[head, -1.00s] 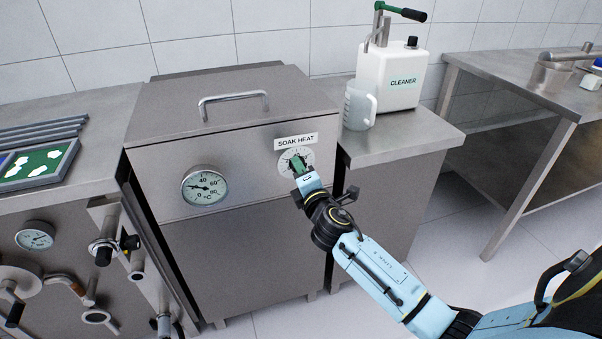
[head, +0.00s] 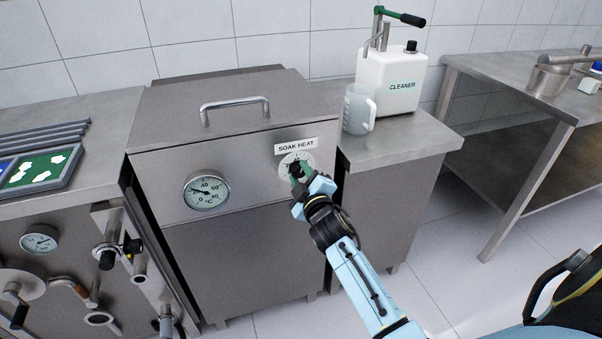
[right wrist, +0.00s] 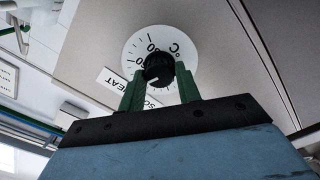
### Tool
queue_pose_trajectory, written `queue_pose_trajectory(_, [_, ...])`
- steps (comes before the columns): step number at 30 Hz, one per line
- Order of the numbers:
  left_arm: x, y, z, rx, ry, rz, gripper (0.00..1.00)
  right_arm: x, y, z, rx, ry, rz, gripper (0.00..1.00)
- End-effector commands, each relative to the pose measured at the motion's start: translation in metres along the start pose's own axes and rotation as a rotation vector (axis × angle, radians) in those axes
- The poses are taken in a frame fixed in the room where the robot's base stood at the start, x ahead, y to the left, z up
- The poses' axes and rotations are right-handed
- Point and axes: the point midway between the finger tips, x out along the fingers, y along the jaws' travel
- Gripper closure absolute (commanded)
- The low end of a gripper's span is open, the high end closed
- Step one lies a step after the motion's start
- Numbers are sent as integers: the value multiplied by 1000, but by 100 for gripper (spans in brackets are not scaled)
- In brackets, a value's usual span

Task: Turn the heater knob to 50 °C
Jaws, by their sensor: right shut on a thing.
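The heater knob (head: 295,170) is black and sits on a round white dial (head: 304,158) under the SOAK HEAT label (head: 296,146), on the front of the steel soak tank (head: 240,170). My right gripper (head: 298,175) is at the knob, its green fingers on either side of it. In the right wrist view the fingers are shut on the black knob (right wrist: 158,68), which bears a white pointer mark; the dial's numbers are partly hidden, so I cannot read the setting. A round °C thermometer (head: 206,191) is left of the dial. My left gripper is not in view.
A cleaner canister (head: 390,85) and a clear jug (head: 359,108) stand on the right counter. A tray (head: 70,165) with green and white contents lies on the left counter. The space in front of the tank is clear.

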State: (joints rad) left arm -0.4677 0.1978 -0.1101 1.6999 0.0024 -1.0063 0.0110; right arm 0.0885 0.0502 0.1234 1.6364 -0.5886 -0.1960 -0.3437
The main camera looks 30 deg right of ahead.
Motion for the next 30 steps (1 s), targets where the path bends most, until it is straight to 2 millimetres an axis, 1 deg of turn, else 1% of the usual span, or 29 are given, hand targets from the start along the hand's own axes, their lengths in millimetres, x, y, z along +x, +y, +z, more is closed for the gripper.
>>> queue_pose_trajectory(6, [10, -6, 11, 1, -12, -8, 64, 0, 1, 0, 123, -2, 0, 89])
queue_pose_trajectory(12, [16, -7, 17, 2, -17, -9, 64, 0, 0, 0, 185, -1, 0, 89])
queue_pose_trajectory(28, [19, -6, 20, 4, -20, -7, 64, 0, 0, 0, 207, 0, 0, 89])
queue_pose_trajectory(29, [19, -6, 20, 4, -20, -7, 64, 0, 0, 0, 207, 0, 0, 65])
queue_pose_trajectory(30, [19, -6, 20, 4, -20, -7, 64, 0, 0, 0, 207, 0, 0, 60])
